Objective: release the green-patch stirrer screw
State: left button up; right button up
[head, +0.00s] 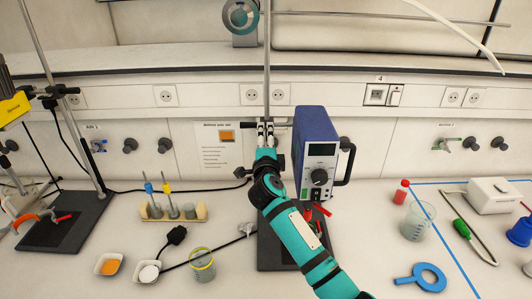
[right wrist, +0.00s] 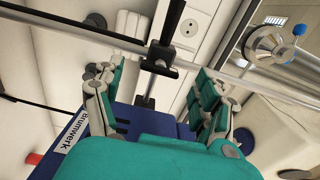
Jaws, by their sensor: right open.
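My right gripper (head: 265,132) is open around the upright metal rod in the middle of the head view, in front of the wall. In the right wrist view its fingers (right wrist: 152,82) stand wide apart on either side. A black clamp with a screw handle (right wrist: 163,57) sits on the rod between and beyond them, apart from the fingers. Part of a black clamp also shows left of my wrist in the head view (head: 240,172). I cannot make out a green patch on any screw; my gripper and arm hide part of this area. My left gripper is not in view.
A blue instrument box (head: 316,135) stands close to the right of my gripper. A second stand (head: 80,222) with a yellow device (head: 14,108) is at the left. Pipettes in a rack (head: 175,212), small dishes and a beaker (head: 417,224) stand on the bench.

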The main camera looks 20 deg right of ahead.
jog(key=v, duration=0.7)
jog(key=shift+s, duration=0.25)
jog(key=shift+r, duration=0.15)
